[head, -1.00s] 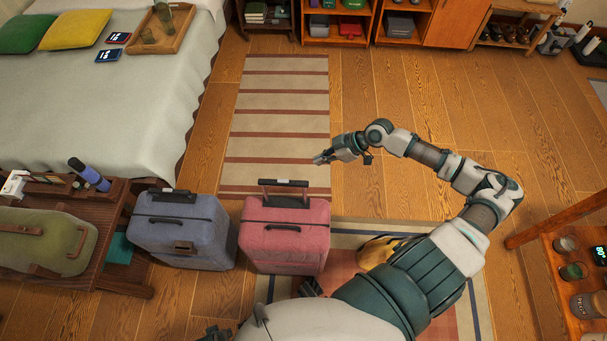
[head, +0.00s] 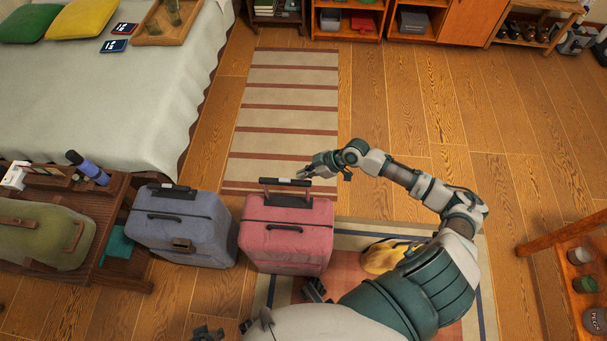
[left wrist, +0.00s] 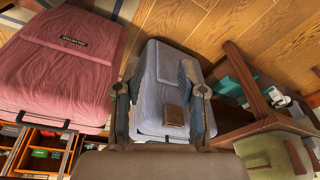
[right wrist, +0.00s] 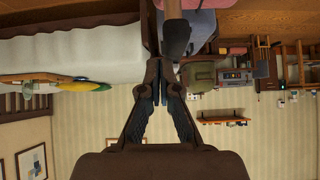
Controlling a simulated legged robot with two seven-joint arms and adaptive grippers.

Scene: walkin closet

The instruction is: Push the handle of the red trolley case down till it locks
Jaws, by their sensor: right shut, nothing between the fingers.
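The red trolley case (head: 286,240) stands upright, its handle (head: 286,182) raised above the top on two posts. The case also shows at the left of the left wrist view (left wrist: 62,65). My right gripper (head: 303,173) is shut and empty, at the right end of the handle's crossbar; whether it touches the bar I cannot tell. In the right wrist view its fingertips (right wrist: 162,85) are together, close to a dark bar that looks like the handle. My left gripper (left wrist: 163,100) is open in the left wrist view, with nothing between its fingers.
A blue-grey case (head: 183,232) stands close left of the red one. A wooden bench (head: 112,222) with a green bag (head: 40,237) is further left, the bed (head: 90,100) behind. A striped rug (head: 285,115) and clear floor lie beyond the red case.

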